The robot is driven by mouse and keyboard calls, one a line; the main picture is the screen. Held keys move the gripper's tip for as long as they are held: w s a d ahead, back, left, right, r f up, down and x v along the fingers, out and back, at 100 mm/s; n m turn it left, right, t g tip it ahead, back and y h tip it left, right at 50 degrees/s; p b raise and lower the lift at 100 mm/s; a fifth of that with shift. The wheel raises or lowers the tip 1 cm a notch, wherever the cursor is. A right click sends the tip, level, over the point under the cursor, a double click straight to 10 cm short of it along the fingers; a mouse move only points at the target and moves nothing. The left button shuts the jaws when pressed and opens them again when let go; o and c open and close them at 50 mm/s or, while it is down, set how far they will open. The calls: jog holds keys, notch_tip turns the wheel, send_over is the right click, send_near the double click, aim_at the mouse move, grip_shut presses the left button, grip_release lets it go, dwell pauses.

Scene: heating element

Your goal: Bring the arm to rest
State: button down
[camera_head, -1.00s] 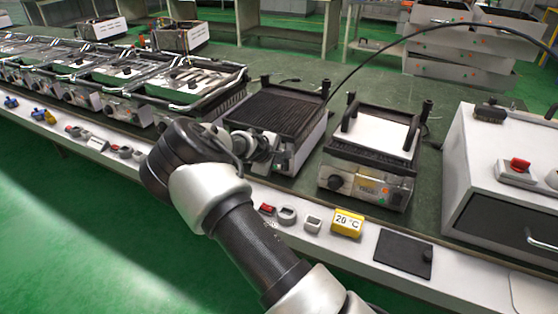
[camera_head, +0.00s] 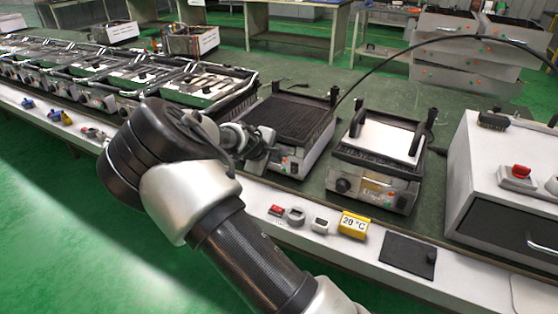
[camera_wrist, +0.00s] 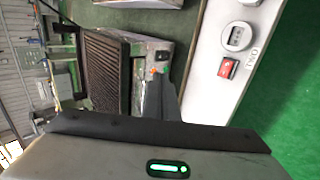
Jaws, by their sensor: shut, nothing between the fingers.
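My arm reaches up and left from the bottom of the head view, with its dark elbow bulging over the bench's front edge. My gripper (camera_head: 264,143) shows small and partly hidden behind the arm, at the front left of an open ribbed grill (camera_head: 291,118). It is shut and holds nothing. Whether it touches the grill cannot be told. In the wrist view the ribbed grill (camera_wrist: 104,68) lies beyond the grey housing with a green light, at the upper left.
A second grill with a white plate (camera_head: 382,138) stands to the right, then a white box with a red switch (camera_head: 521,171). A yellow 20 °C display (camera_head: 354,225) and a black pad (camera_head: 407,254) are on the front ledge. Several grills line the left. The green floor is open in front.

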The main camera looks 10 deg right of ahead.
dwell(0.3)
jog(key=s+d+r+m+g+y, duration=0.15)
jog(key=s+r+m, duration=0.25)
jog(key=s+r, duration=0.7)
jog(key=s+d+r+m+y+p, duration=0.1)
jog(key=s+r+m+y, duration=0.2)
jog(key=s, duration=1.3)
jog(key=s+d+r+m+y, duration=0.1)
jog(key=s+r+m, duration=0.3)
jog(key=s+r, duration=0.75)
notch_tip(320, 180, up, 17)
jog(key=s+p, duration=0.2)
jog(key=p, duration=1.7)
jog(key=shift+s+a+p, duration=0.15)
jog(key=shift+p, duration=0.15)
